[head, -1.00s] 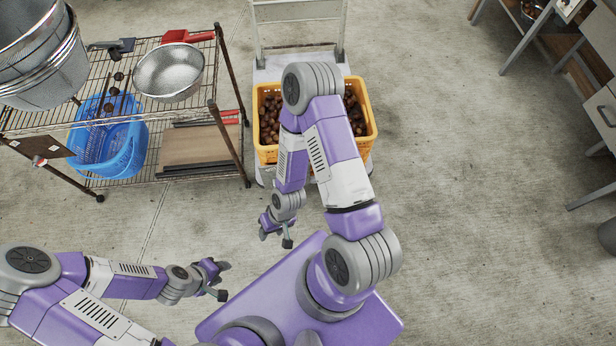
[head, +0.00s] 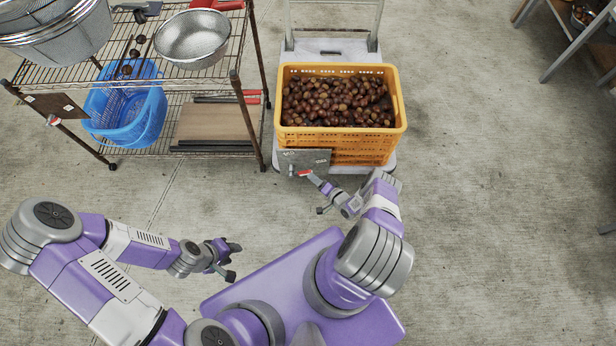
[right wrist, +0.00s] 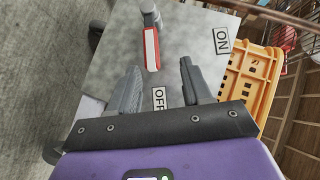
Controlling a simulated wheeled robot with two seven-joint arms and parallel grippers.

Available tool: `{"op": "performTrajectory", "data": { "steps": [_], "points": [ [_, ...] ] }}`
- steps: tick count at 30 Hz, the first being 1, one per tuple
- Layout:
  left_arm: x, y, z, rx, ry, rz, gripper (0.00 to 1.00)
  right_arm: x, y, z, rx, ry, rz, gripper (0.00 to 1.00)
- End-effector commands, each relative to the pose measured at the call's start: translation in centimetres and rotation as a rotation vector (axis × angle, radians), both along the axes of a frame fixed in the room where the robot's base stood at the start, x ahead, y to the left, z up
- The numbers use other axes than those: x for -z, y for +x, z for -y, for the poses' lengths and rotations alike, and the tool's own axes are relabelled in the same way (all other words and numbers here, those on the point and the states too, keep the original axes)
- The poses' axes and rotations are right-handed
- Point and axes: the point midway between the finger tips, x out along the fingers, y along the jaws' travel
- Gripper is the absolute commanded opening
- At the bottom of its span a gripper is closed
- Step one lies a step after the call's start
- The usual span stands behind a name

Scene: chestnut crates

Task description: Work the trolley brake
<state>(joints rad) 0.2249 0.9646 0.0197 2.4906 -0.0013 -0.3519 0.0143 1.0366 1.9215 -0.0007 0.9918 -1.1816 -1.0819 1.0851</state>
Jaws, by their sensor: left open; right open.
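The trolley (head: 300,46) stands ahead with an orange crate on it. A grey brake panel (head: 318,157) is at its near left corner, with a red lever (head: 304,173). In the right wrist view the panel (right wrist: 100,75) bears an ON label (right wrist: 222,40) and an OFF label (right wrist: 159,98). The red lever (right wrist: 151,50) points from its pivot toward OFF. My right gripper (head: 318,195) is open close in front of the panel; the lever's end shows between its fingertips in the right wrist view (right wrist: 160,74). I cannot tell whether they touch. My left gripper (head: 232,262) is open and empty, away from the trolley.
The orange crate (head: 345,145) holds many chestnuts (head: 337,100). A wire shelf (head: 215,82) with metal sieves and a blue basket (head: 125,105) stands to the left. A table (head: 565,40) is at the far right. The floor right of the trolley is clear.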

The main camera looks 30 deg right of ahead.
Motion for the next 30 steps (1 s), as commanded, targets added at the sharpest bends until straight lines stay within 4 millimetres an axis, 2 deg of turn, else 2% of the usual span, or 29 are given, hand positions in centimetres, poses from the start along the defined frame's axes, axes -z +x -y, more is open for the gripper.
{"op": "performTrajectory", "data": {
  "steps": [3, 6, 20, 30],
  "points": [
    [0.5, 0.0, 0.0, 0.000, 0.000, 0.000, 0.43, 1.1, -1.2, 0.4, 0.007, 0.022, 0.032, 0.49],
    [0.7, 0.0, 0.0, 0.000, 0.000, 0.000, 0.43, 1.5, -1.1, 0.4, 0.005, 0.030, 0.044, 0.49],
    [3.1, 0.0, 0.0, 0.000, 0.000, 0.000, 0.43, 3.4, 4.8, -0.8, 0.004, 0.030, 0.046, 0.49],
    [3.3, 0.0, 0.0, 0.000, 0.000, 0.000, 0.43, 3.5, 5.6, -0.9, 0.006, 0.031, 0.043, 0.49]
  ]
}}
